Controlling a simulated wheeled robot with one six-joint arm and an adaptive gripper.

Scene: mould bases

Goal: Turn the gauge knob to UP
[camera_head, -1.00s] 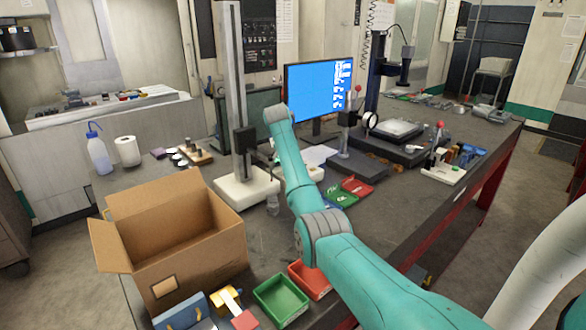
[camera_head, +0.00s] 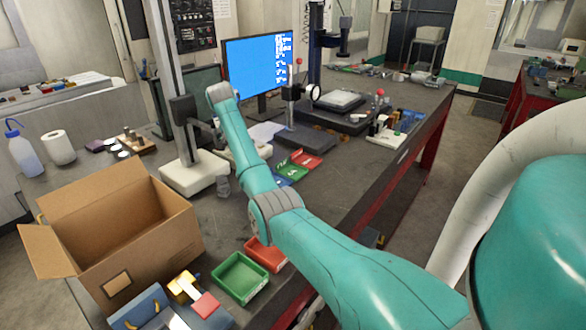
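My teal arm reaches from the lower right over the bench to a grey joint (camera_head: 221,94). My gripper cannot be made out; it seems hidden behind the arm or out of sight. A tall column gauge (camera_head: 170,80) with a dark slider and white base (camera_head: 193,174) stands left of my arm. No UP marking is readable, and I cannot tell which knob is the task's.
An open cardboard box (camera_head: 118,225) stands at the bench's front left. A green tray (camera_head: 241,277) and a red tray (camera_head: 265,254) lie near the front edge. A blue-screened monitor (camera_head: 259,65) stands behind. A dark plate stand (camera_head: 340,108) is at back right.

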